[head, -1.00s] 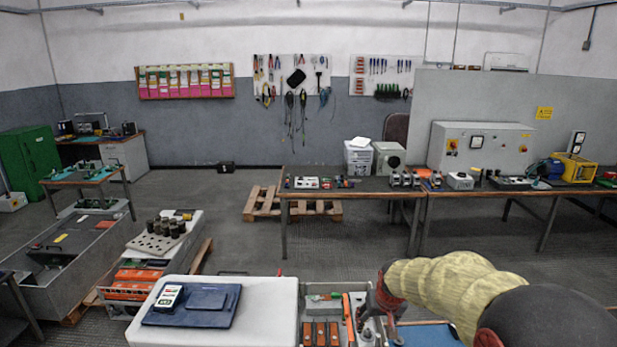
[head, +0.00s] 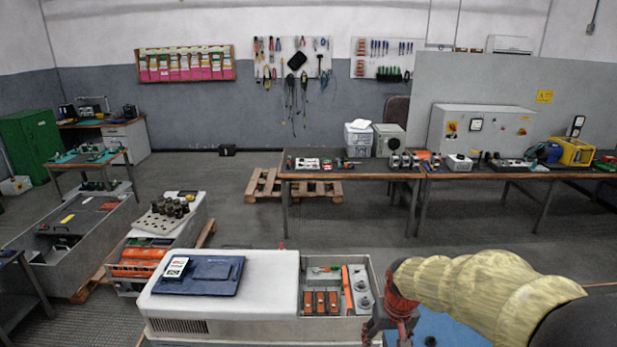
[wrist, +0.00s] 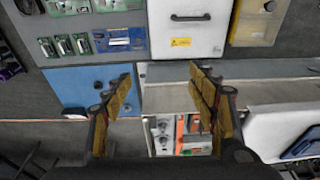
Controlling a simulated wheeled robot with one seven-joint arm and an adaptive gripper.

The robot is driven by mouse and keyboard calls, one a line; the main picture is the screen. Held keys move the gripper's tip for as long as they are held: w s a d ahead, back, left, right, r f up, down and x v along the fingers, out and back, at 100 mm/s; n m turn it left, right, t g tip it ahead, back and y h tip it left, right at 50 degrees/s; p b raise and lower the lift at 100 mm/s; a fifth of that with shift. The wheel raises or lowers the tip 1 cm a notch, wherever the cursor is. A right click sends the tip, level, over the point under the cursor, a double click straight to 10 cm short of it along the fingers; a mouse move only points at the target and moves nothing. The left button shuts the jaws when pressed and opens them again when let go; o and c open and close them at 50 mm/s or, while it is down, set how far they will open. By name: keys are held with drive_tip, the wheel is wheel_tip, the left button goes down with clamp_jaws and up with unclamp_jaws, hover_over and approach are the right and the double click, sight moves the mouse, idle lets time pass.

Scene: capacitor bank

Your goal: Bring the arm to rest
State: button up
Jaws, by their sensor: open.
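My arm, in a yellowish padded sleeve, reaches in from the lower right of the head view. My gripper (head: 390,328) hangs at its end, just right of the open compartment of the white cabinet (head: 225,303). In the wrist view my gripper (wrist: 158,88) shows two yellow-padded fingers spread wide apart with nothing between them. Beyond the fingers lie a blue panel (wrist: 78,82) and the open compartment with orange parts (wrist: 190,130). In the head view the fingertips are small and partly hidden at the bottom edge.
A dark blue folder (head: 205,275) lies on the cabinet top. Orange blocks (head: 320,302) stand in the compartment beside my gripper. A long workbench (head: 350,175) with devices stands behind, with free floor (head: 350,225) between. Open grey cabinets (head: 75,235) stand at left.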

drive_tip(key=s+r+t+b, duration=0.2)
drive_tip(key=s+r, duration=0.3)
drive_tip(key=s, duration=0.6)
drive_tip(key=s+r+t+b, duration=0.1)
drive_tip(key=s+r+b, duration=0.3)
drive_tip(key=s, duration=0.8)
drive_tip(key=shift+r+t+b, duration=0.35)
drive_tip(key=shift+t, duration=0.05)
